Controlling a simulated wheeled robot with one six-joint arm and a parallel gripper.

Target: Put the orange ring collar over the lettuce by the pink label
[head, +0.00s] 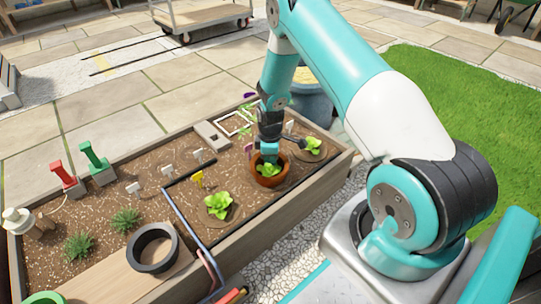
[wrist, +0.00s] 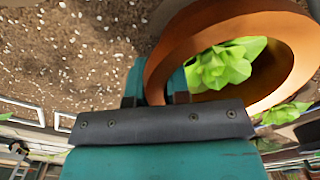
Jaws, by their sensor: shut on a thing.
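The pink label (head: 249,151) stands just left of the collar, partly beside my gripper.
Another lettuce (head: 218,206) stands by a yellow label (head: 197,179), and one (head: 312,146) is at the right. A black ring (head: 152,262) lies on a wooden board (head: 110,285). A dark pipe (head: 183,215) crosses the bed.

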